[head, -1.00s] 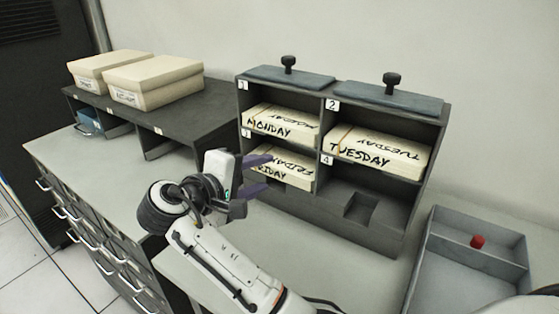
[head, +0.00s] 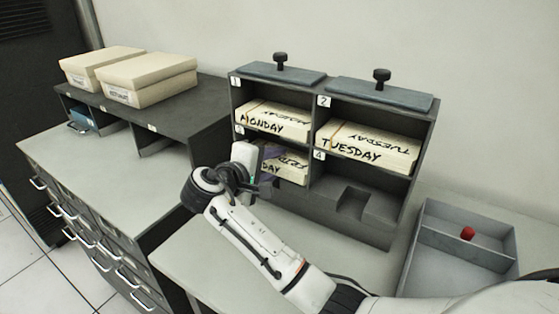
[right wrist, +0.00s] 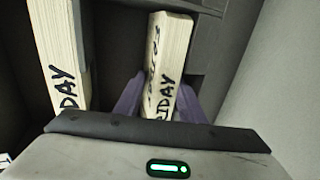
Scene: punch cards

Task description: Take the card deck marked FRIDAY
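The FRIDAY deck (head: 292,169) is a cream card block with black lettering, lying in the lower left compartment of the grey rack (head: 345,235), below MONDAY. My right gripper (head: 270,166) is at the front of that compartment and covers part of the lettering. In the right wrist view, its purple fingers (right wrist: 160,98) stand on either side of the FRIDAY deck (right wrist: 168,60), near its front end. The fingers look spread around the deck; firm contact cannot be made out. My left gripper is out of view.
The MONDAY deck (head: 275,119) is directly above, and the TUESDAY deck (head: 365,146) is upper right. The lower right compartment (head: 375,200) is empty. A grey tray (head: 450,268) with a red object (head: 467,233) stands right. Two cream boxes (head: 150,80) sit on the left shelf.

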